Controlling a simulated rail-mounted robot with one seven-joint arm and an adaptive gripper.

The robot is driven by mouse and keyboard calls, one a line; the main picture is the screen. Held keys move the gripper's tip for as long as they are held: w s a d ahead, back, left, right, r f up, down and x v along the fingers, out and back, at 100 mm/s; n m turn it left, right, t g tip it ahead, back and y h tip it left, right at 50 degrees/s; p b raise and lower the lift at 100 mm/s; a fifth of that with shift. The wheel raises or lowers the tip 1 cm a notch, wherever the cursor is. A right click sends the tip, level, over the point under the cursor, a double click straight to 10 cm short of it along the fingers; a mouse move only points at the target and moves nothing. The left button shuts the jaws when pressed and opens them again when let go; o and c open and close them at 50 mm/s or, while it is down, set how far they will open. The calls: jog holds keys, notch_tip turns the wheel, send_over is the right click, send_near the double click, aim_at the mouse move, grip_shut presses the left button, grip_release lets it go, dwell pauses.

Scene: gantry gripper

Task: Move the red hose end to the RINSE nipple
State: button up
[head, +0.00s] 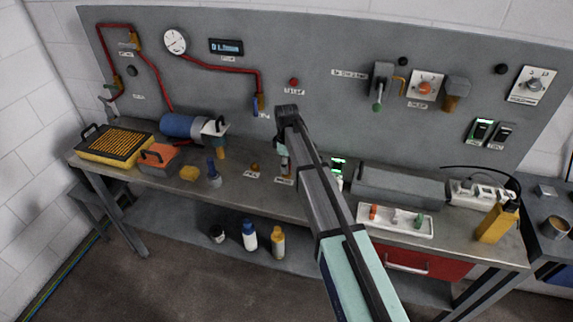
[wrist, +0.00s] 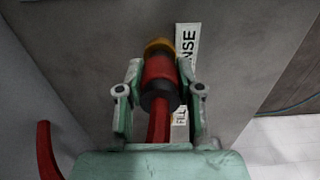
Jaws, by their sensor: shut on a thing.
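My gripper (wrist: 161,88) is shut on the red hose end (wrist: 159,72), which has a dark collar. The red hose runs back from it toward the palm. A brass-coloured piece (wrist: 158,46) shows at the far tip of the hose end; I cannot tell whether it is the nipple or part of the hose end, nor whether they are joined. A white label (wrist: 187,50) ending in "NSE" lies just right of that tip, partly hidden. In the head view my gripper (head: 284,167) is low over the bench, largely hidden by my arm.
A brass nipple (head: 255,167) with a label stands left of my gripper on the bench (head: 225,196). A blue-tipped pedestal (head: 214,172) is farther left. A grey box (head: 400,190) and white tray (head: 395,222) are to the right. A red hose piece (wrist: 47,150) curves at the left in the wrist view.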

jog(key=shift+f, duration=0.25)
jog(key=o, duration=1.2)
jog(key=shift+r, duration=0.1)
notch_tip(320, 180, up, 12)
jog(key=shift+f, duration=0.1)
